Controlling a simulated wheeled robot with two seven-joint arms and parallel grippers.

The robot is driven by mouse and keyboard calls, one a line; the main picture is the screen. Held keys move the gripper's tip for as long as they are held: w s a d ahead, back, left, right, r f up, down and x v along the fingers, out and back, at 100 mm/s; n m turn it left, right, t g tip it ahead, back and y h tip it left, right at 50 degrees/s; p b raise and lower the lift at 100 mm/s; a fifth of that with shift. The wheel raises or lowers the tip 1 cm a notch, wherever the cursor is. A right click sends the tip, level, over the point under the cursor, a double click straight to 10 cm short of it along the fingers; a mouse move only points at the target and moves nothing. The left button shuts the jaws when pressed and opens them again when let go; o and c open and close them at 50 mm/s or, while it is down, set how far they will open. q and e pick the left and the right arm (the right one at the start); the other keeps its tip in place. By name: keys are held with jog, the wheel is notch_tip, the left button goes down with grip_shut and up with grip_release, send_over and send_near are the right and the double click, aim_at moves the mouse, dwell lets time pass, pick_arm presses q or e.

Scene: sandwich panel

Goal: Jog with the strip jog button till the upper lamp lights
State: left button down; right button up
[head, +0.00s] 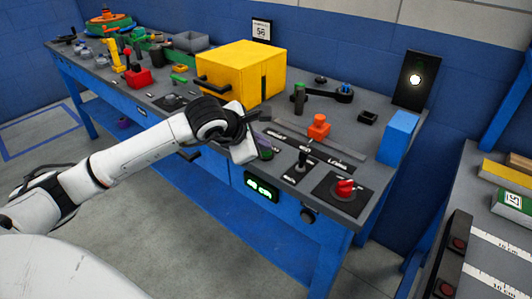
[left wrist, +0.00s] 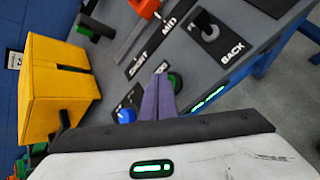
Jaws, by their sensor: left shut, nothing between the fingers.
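My left gripper (head: 262,147) is shut and empty over the front of the bench. In the left wrist view its purple fingers (left wrist: 158,98) point at a round green button (left wrist: 175,82) and partly cover it. I cannot tell whether they touch it. A black lamp panel (head: 408,94) stands at the back right with one round white lamp (head: 414,80) lit near its middle. An orange block (head: 318,127) sits on a long labelled strip behind the gripper; it also shows in the left wrist view (left wrist: 145,8). My right gripper is out of view.
A yellow box (head: 240,72) with a black handle stands behind my left forearm. A red knob (head: 346,187), a black lever (head: 303,160) and a blue block (head: 398,137) are to the right. A green-lit display (head: 262,188) is on the bench front. A blue knob (left wrist: 126,116) is beside the fingers.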

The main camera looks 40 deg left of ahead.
pick_arm(q)
jog(key=shift+f+b, duration=0.35)
jog(key=shift+f, duration=0.05)
dwell(2.0)
jog(key=shift+r, duration=0.15)
dwell(3.0)
jog(key=shift+r+p, duration=0.35)
jog(key=shift+r, duration=0.45)
jog(key=shift+r, duration=0.1)
jog(key=shift+r+p, duration=1.3)
jog(key=shift+r, duration=1.1)
